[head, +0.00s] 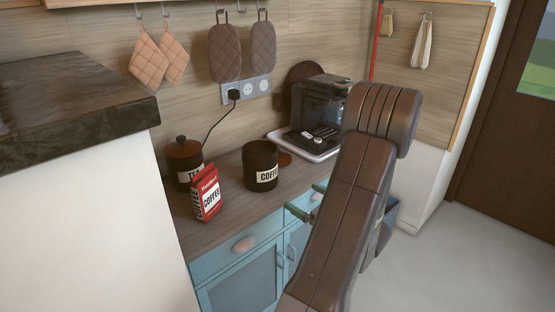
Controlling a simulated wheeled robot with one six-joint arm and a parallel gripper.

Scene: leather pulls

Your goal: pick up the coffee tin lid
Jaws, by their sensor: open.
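The coffee tin (261,168) stands upright and uncovered on the wooden counter, a dark can with a white label. A flat reddish-brown disc, which looks like the coffee tin lid (285,158), lies on the counter just behind and right of the tin. The tin hides part of it. My gripper (302,197) is at the counter's front edge, right of and nearer than the tin and lid. Its two green-tipped fingers are apart and point left, with nothing visible between them. My arm hides the rest of the gripper.
A coffee machine (319,108) on a white tray (301,146) stands behind the lid. A red coffee bag (206,194) and a lidded tea tin (185,162) are left of the coffee tin. Blue drawers (237,247) with leather pulls are below. A dark-topped block (70,110) fills the left foreground.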

